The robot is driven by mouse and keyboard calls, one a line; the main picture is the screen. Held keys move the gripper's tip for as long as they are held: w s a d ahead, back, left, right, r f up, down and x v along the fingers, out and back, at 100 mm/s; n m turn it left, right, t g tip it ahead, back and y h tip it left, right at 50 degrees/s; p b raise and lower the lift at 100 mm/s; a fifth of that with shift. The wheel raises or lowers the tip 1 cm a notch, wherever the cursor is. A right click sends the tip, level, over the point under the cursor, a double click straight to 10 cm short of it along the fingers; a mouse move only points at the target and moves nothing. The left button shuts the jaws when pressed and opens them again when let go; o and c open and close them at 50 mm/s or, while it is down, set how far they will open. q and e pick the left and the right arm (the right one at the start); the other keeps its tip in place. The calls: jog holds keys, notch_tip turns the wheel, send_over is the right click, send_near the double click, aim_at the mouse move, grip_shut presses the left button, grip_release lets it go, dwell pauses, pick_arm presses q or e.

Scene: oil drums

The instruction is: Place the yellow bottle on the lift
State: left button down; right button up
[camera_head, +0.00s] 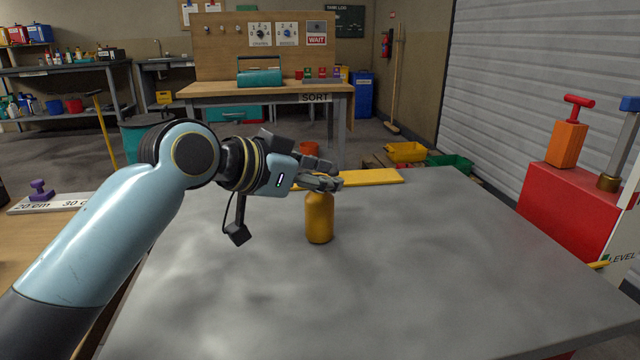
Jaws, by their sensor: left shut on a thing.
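The yellow bottle (319,219) is upright over the grey tabletop (240,290), near the middle of the view. My left gripper (328,182) reaches in from the left and is shut on the bottle's top, which its fingers partly hide. I cannot tell whether the bottle's base touches the tabletop or is slightly above it. No part is clearly marked as the lift. My right gripper is not in view.
A yellow flat bar (372,177) lies at the table's far edge, behind the bottle. A red box (568,212) at the right bears an orange block with a red handle (567,140). The table's front and right areas are clear.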

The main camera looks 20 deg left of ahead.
pick_arm(q)
jog(key=c, duration=1.1)
grip_release()
jog(key=shift+s+a+r, duration=0.1)
jog(key=shift+s+r, duration=0.05)
jog(key=shift+r, duration=0.05)
jog(key=p+v, duration=0.4)
jog(key=v, duration=0.7)
jog(key=shift+s, duration=0.3)
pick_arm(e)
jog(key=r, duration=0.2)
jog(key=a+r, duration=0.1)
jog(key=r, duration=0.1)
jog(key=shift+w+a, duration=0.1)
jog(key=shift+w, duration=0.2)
pick_arm(q)
jog(key=shift+a+r, duration=0.1)
jog(key=shift+a, duration=0.05)
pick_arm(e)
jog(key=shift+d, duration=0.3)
